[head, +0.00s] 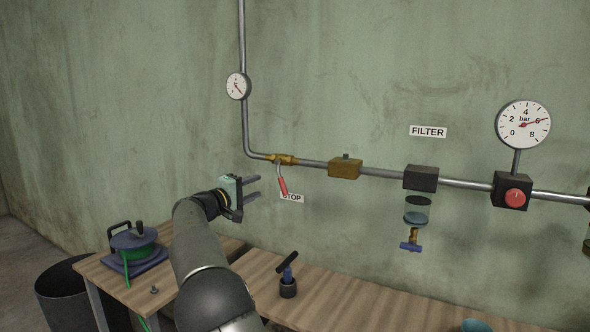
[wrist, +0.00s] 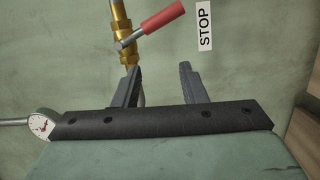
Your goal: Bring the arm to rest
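My gripper (head: 257,187) is raised in front of the green wall, with its fingers pointing right in the head view. It is open, and nothing shows between its fingers in the wrist view (wrist: 158,75). A brass valve (head: 282,159) with a red lever (head: 283,186) sits on the pipe just up and right of it. The lever hangs down at a slant. In the wrist view the brass valve (wrist: 122,32) and red lever (wrist: 163,17) appear beyond the fingertips. The left finger appears near the valve's end; I cannot tell the exact gap.
A STOP label (head: 292,198) is behind the lever. A hose reel (head: 134,244) and a black-handled part (head: 288,282) stand on the wooden bench (head: 340,299) below.

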